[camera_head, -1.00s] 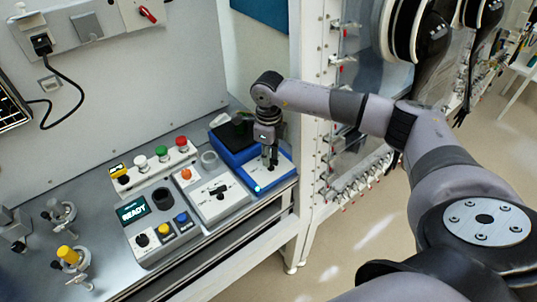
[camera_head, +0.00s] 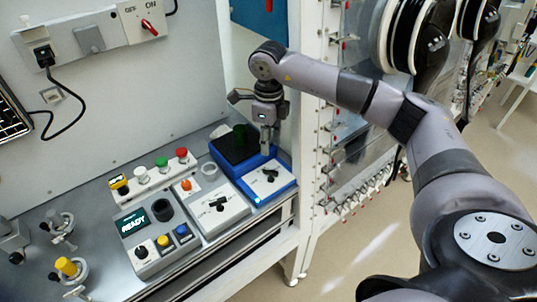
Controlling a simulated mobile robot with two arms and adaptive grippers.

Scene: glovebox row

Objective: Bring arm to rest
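My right arm (camera_head: 330,82) reaches in from the right. Its gripper (camera_head: 252,123) hangs above the blue device (camera_head: 236,163) at the right end of the bench. The gripper looks open and empty, with one finger sticking out to the left and another pointing down. The downward finger overlaps the back of the device in the picture; I cannot tell the exact gap. The device has a white front panel with a black lever (camera_head: 268,175) and a lit blue spot. My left gripper is out of view.
A white lever box (camera_head: 218,207), a grey READY console (camera_head: 158,240) and a button strip (camera_head: 153,172) stand to the left on the bench (camera_head: 95,205). A white frame post (camera_head: 307,130) and glove ports (camera_head: 398,40) are close to the right. Open floor lies below.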

